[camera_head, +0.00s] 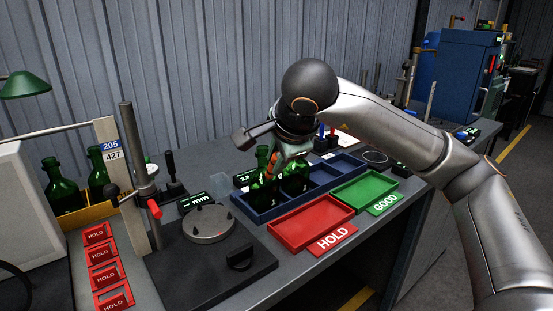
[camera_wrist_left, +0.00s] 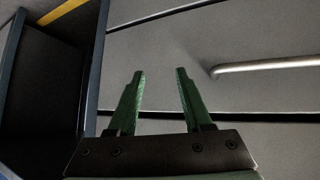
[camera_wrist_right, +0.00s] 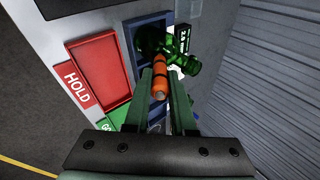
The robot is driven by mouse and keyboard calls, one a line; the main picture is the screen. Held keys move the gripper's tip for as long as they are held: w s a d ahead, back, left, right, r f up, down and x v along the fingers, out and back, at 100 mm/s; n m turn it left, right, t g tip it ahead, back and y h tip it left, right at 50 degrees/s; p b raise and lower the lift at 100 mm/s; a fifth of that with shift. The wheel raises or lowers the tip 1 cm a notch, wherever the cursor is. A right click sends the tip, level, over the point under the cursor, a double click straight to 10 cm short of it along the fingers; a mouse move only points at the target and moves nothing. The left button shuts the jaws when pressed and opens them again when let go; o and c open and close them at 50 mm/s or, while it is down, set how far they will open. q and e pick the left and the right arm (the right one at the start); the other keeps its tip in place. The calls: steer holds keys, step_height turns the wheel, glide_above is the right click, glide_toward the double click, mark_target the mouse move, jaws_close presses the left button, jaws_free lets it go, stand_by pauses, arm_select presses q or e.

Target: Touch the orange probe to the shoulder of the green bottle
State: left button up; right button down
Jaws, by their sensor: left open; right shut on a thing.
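The orange probe (camera_head: 272,165) is held in my right gripper (camera_head: 280,154) over the blue tray. In the right wrist view the probe (camera_wrist_right: 160,76) lies between the green fingers, which are shut on it. Two green bottles stand in the blue tray: a front left one (camera_head: 261,193) and one to its right (camera_head: 297,180). In the right wrist view the probe's far end overlaps the green bottles (camera_wrist_right: 183,67); I cannot tell whether it touches a shoulder. My left gripper (camera_wrist_left: 160,98) is open and empty in the left wrist view, and out of the head view.
The blue tray (camera_head: 273,214) has empty compartments. A red HOLD tray (camera_head: 310,222) and green GOOD tray (camera_head: 364,191) lie in front. A round plate (camera_head: 210,224) and a post with a red handle (camera_head: 140,160) stand left. More green bottles (camera_head: 63,190) stand far left.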

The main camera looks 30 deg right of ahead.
steer(key=shift+r, duration=0.1)
steer(key=shift+p+v, duration=0.55)
steer(key=shift+v, duration=0.65)
steer(key=shift+s+r, duration=0.1)
steer(key=shift+s, duration=0.1)
steer(key=shift+r+p, duration=2.9)
steer(key=shift+r, duration=0.6)
